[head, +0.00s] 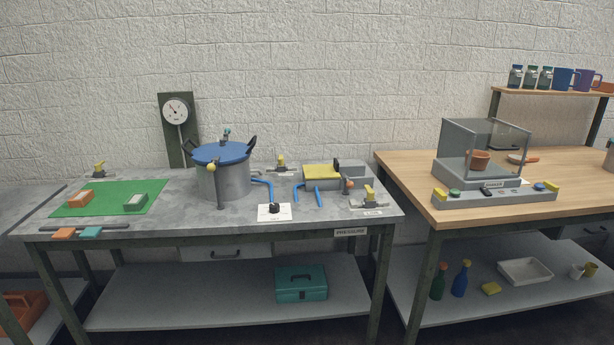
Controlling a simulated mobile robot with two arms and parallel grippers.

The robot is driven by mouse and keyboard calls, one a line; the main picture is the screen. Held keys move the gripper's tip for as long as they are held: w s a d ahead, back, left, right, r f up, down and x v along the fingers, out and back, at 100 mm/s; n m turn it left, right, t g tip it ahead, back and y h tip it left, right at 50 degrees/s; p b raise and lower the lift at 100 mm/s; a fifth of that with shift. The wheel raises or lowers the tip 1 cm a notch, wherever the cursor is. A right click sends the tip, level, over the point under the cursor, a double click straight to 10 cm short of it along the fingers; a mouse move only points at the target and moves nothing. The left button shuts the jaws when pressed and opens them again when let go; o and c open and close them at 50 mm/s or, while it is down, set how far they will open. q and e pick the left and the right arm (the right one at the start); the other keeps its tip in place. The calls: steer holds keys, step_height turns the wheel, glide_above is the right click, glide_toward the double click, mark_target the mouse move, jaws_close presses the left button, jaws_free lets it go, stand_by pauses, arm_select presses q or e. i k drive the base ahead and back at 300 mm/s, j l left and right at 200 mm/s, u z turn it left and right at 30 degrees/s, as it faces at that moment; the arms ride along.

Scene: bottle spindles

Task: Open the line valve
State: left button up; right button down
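A blue hose (264,184) runs from the right side of a grey pot (222,182) with a blue lid (222,152). More blue tubing (308,188) lies by a grey unit with a yellow top (321,177). Yellow-topped fixtures stand at the bench's right front (369,196), behind the pot (281,163) and at the back left (99,169). I cannot tell which part is the line valve or its position. Neither gripper is in view.
A gauge (175,112) stands on a dark panel behind the pot. A white card with a black knob (274,210) lies at the front. A green mat (103,198) with two blocks is at left. A wooden table (400,172) with a clear-walled shaker stands at right.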

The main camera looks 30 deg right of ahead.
mark_target(370, 194)
steer(key=z, duration=1.3)
